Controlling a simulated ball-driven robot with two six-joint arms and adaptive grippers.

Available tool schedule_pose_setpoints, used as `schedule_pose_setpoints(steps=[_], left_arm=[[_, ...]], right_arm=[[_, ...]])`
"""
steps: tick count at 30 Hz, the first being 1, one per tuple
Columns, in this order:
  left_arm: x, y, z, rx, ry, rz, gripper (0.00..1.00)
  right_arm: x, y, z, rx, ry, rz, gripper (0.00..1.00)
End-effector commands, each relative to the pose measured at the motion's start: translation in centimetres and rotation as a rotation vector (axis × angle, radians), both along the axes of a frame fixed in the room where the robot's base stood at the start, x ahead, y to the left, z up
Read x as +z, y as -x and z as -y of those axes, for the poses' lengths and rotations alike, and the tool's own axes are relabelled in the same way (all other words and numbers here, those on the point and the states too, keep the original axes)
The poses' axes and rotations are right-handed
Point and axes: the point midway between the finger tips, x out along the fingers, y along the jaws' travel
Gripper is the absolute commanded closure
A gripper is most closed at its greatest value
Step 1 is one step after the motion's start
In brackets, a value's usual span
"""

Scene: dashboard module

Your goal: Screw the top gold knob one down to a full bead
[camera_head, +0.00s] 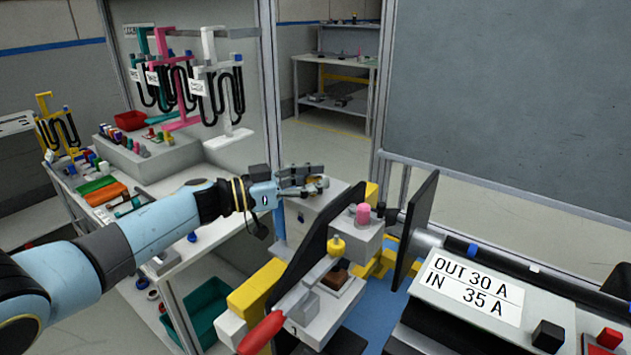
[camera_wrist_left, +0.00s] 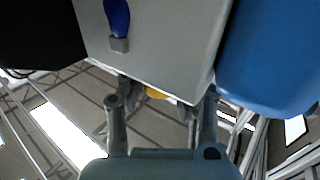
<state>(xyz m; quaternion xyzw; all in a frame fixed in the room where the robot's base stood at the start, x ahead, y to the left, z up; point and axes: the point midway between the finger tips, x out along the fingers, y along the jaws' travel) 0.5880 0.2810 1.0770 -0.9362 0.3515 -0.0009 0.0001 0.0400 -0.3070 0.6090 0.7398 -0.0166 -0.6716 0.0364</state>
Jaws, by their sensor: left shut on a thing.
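My left gripper (camera_head: 304,181) reaches in from the left, with its fingers around a small gold knob (camera_head: 322,183) at the upper edge of a grey box (camera_head: 318,206). In the left wrist view, a bit of the gold knob (camera_wrist_left: 156,93) shows between the two fingers of the left gripper (camera_wrist_left: 160,103), against the edge of the grey box (camera_wrist_left: 160,45). The fingers are shut on the knob and hide most of it. I cannot tell how far it is screwed in. My right gripper is not in view.
A black plate fixture with a yellow knob (camera_head: 336,246), a pink knob (camera_head: 363,214) and a red handle (camera_head: 262,332) stands just right of the gripper. A labelled panel (camera_head: 470,290) is at the lower right. A cluttered white bench with hanging tubes is at left.

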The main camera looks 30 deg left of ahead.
Motion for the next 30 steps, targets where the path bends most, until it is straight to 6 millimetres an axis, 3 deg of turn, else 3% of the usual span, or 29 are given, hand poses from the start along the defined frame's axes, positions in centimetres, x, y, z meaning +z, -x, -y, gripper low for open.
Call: schedule_pose_setpoints(steps=[18, 19, 25, 30], left_arm=[[-0.45, 0.27, -0.22, -0.046, -0.004, -0.011, 1.00], [-0.46, 0.27, -0.22, -0.046, -0.004, -0.011, 0.72], [-0.32, 0.20, -0.17, -0.046, -0.003, -0.008, 0.46], [-0.20, 0.14, -0.12, -0.046, -0.003, -0.006, 0.45]], right_arm=[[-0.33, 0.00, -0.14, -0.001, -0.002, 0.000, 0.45], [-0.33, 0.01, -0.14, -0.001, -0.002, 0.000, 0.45], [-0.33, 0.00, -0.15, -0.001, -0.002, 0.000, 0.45], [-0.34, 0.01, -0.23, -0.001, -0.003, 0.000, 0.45]])
